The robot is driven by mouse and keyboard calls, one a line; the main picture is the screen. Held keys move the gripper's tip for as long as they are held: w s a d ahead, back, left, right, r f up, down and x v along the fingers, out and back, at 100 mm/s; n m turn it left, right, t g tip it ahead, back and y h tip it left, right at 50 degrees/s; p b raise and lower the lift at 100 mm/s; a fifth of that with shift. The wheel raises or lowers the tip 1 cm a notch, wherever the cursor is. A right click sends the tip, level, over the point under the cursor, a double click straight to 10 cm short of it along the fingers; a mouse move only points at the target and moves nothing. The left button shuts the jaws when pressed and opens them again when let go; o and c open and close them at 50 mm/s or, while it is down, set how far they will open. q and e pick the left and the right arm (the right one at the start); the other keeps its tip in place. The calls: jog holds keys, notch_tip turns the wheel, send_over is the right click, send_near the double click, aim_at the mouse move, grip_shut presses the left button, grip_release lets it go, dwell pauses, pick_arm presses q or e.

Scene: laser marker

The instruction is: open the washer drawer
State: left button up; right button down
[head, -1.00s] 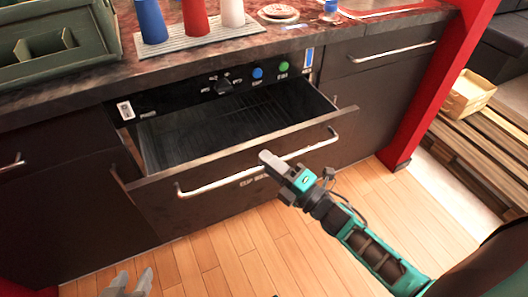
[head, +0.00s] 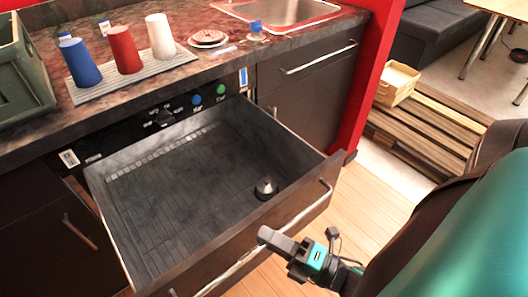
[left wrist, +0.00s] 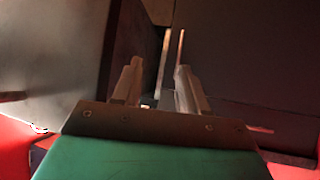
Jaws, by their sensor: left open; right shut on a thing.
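The washer drawer (head: 175,195) is pulled well out from under the counter in the head view, with its dark inside showing. A small dark round piece (head: 266,188) sits inside near the front right corner. The drawer's long metal handle (head: 316,200) runs along its front. My right gripper (head: 268,237) is at the middle of this handle and shut on it. My left gripper (left wrist: 158,85) shows only in the left wrist view; its two fingers are apart. A thin bar stands beyond them, and I cannot tell what it is.
Above the drawer is a panel with a blue knob (head: 195,99) and a green knob (head: 221,89). Blue, red and white cups stand on a ribbed mat (head: 92,91) on the counter. A red post (head: 372,75) is at the right. Wooden floor (head: 325,222) lies beyond the drawer.

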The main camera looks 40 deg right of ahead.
dwell(0.3)
jog(key=c, duration=1.4)
grip_release()
jog(key=shift+c, duration=0.2)
jog(key=b+v, duration=0.1)
jog(key=v, duration=1.2)
